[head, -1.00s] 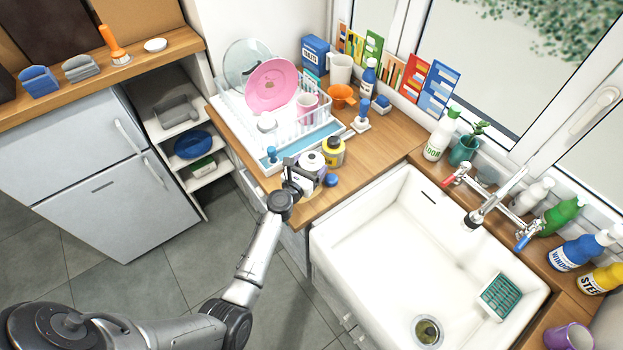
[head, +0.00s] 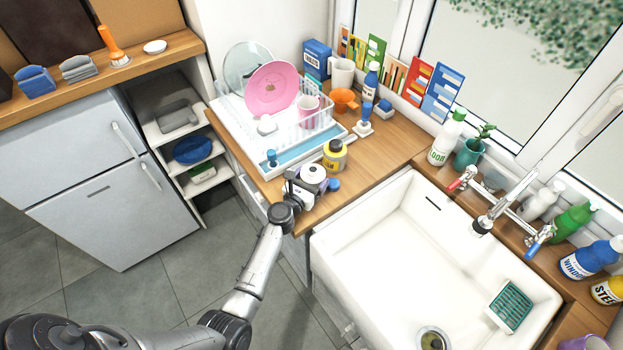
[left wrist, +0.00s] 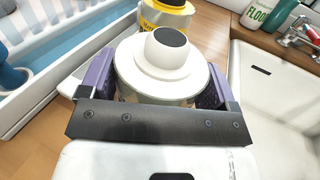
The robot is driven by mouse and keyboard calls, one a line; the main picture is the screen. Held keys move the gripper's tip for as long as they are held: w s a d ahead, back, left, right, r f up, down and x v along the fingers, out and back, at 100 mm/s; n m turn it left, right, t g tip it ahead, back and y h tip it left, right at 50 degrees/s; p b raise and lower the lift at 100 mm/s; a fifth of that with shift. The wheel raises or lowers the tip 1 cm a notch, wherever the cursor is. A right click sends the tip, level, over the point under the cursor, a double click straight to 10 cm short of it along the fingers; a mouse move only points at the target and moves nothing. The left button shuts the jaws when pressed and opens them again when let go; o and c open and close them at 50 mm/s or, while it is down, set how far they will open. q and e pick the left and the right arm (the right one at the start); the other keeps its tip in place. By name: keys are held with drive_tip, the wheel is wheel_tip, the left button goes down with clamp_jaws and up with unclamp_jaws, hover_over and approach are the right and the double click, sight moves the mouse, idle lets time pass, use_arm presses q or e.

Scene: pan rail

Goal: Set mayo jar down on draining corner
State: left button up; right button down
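The mayo jar (head: 314,172) has a wide white lid with a dark-topped knob. It is upright at the front corner of the wooden counter (head: 390,150), beside the dish rack's tray. My left gripper (head: 305,187) holds it from the front. In the left wrist view the jar (left wrist: 165,68) sits between the purple finger pads of my left gripper (left wrist: 158,92), which appear to press on both sides. The jar's base is hidden, so I cannot tell whether it touches the counter. My right gripper is not in view.
A yellow jar with a black lid (head: 335,154) stands just behind the mayo jar. The dish rack tray (head: 301,152) is to the left, and the white sink (head: 400,235) is to the right.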

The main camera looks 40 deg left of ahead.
use_arm(q)
drive_tip(key=shift+o, duration=1.4)
drive_tip(key=shift+r, duration=0.1)
